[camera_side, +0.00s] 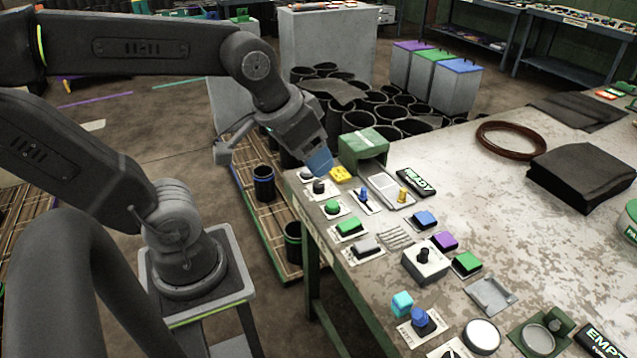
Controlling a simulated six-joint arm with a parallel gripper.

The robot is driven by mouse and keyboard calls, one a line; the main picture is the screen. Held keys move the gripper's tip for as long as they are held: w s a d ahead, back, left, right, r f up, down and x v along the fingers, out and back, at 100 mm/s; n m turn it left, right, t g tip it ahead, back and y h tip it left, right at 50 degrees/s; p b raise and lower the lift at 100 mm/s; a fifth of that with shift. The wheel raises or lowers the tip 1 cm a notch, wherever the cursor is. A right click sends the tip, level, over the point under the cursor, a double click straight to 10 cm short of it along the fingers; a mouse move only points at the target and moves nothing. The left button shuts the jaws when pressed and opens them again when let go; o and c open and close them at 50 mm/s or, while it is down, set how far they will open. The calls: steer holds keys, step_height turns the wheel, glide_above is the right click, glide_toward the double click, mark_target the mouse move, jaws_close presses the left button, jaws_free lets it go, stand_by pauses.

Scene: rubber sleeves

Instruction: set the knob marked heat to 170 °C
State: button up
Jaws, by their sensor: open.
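Several knobs and buttons sit on white label plates along the near left edge of the worn bench (520,205); their lettering is too small to read, so I cannot tell which is marked heat. A black knob (319,187) stands at the far corner. Another black knob (424,256) stands on a light box, and a blue knob (421,317) is on a plate nearer the camera. My gripper (320,165) hangs just above the far black knob, pointing down at a slant. Its blue tip shows, open, with no object seen in it. Any pointer or scale is unreadable.
A yellow block (341,174) and a green housing (363,148) are close beside my gripper. A blue lever (364,195) and a green button (332,208) stand nearby. Black sleeves (372,120) fill the floor beyond the bench.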

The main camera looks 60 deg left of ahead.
steer(key=w+a+f+n+g, duration=0.3)
steer(key=w+a+f+n, duration=0.1)
steer(key=w+a+n, duration=0.5)
steer(key=n+g, duration=0.2)
steer(key=n, duration=0.6)
glide_above(318, 184)
step_height(318, 184, down, 12)
step_height(318, 184, down, 13)
steer(key=shift+r, duration=0.15)
steer(key=c, duration=0.9)
